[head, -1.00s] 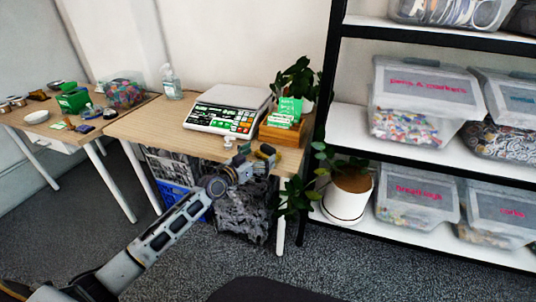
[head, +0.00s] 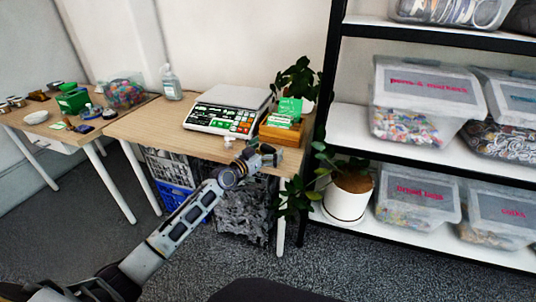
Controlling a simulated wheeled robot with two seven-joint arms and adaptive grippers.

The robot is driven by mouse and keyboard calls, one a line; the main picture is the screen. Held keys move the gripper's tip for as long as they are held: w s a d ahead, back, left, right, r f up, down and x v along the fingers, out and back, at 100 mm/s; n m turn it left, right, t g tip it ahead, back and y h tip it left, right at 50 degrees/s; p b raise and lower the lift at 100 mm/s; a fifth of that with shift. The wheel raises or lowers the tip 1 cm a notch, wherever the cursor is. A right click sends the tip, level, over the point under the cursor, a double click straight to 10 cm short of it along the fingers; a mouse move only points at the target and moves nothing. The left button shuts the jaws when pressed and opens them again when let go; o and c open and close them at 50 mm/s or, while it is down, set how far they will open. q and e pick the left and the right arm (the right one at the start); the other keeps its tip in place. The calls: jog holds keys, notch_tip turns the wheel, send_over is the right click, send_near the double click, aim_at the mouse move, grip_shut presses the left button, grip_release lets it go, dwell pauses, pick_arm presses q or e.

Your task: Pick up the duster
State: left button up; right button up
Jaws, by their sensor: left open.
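I cannot make out a duster for certain in the head view. My left gripper (head: 268,153) is open, at the front right edge of the desk (head: 160,124), just in front of a wooden box. Nothing shows between its fingers. The gripper hides a small part of the desk edge behind it. A small white object (head: 229,141), too small to identify, lies on the desk just left of the gripper. My right gripper is not in view.
A scale (head: 222,122), the wooden box (head: 279,133) with green cards and a pump bottle (head: 171,83) stand on the desk. A potted plant (head: 348,196) and a black shelf (head: 345,112) with plastic bins (head: 425,100) are at the right. Crates (head: 172,197) sit underneath.

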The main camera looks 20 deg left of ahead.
aim_at(268, 146)
pick_arm(q)
jog(key=shift+c, duration=0.3)
jog(key=c, duration=1.1)
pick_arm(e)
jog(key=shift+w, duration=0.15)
pick_arm(q)
jog(key=shift+r, duration=0.2)
jog(key=shift+r, duration=0.2)
jog(key=shift+r+p, duration=0.5)
jog(key=shift+r, duration=0.15)
jog(key=shift+r+p, duration=1.55)
jog(key=shift+r, duration=2.45)
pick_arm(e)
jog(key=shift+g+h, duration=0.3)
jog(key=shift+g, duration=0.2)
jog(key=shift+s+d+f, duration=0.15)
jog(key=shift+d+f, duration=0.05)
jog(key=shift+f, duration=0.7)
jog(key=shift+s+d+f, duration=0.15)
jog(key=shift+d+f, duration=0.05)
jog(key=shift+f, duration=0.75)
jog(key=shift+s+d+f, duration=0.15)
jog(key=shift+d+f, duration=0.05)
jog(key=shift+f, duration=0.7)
